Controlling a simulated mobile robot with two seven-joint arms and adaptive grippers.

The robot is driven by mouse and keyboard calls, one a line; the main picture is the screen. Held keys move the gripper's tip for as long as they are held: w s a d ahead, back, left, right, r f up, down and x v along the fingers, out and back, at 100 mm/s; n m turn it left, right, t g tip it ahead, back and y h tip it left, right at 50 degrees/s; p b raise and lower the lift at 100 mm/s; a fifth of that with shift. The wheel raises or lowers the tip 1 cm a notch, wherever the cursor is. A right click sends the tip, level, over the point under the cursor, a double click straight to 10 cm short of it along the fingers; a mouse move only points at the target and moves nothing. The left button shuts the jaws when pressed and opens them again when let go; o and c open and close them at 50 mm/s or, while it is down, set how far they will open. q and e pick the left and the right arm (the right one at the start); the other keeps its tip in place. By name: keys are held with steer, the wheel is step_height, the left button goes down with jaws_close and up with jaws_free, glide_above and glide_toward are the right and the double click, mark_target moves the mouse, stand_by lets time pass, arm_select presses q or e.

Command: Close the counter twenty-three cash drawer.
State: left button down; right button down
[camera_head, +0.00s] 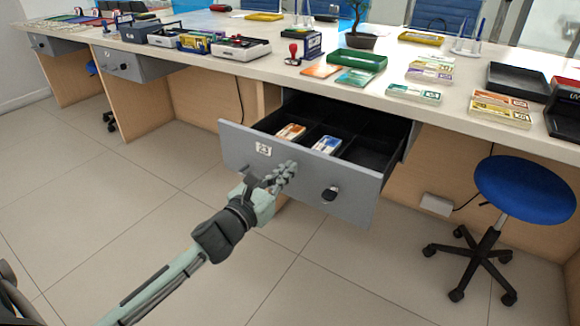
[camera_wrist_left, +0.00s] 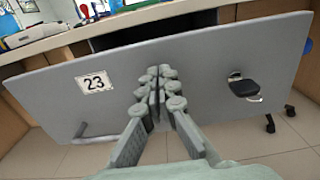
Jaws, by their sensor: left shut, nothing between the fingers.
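The grey cash drawer (camera_head: 300,175) labelled 23 stands pulled open below the counter in the head view. Inside its black tray lie an orange banknote bundle (camera_head: 290,132) and a blue one (camera_head: 327,144). My left gripper (camera_head: 284,174) is shut and empty in front of the drawer face, between the 23 label (camera_head: 263,149) and the black lock (camera_head: 330,194). In the left wrist view the shut fingers (camera_wrist_left: 160,80) point at the drawer front (camera_wrist_left: 205,65); I cannot tell whether they touch it. My right gripper is not in view.
The white counter top (camera_head: 240,72) holds banknote bundles, stamps, trays and a plant (camera_head: 361,28). A blue stool (camera_head: 525,188) stands at the right. Other grey drawers (camera_head: 118,63) are at the left. The tiled floor (camera_head: 140,200) before the drawer is clear.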

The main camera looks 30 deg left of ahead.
arm_select(q)
steer(key=shift+w+d, duration=0.1)
steer(key=shift+w, duration=0.5)
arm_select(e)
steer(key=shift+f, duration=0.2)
arm_select(q)
steer(key=shift+w, duration=0.1)
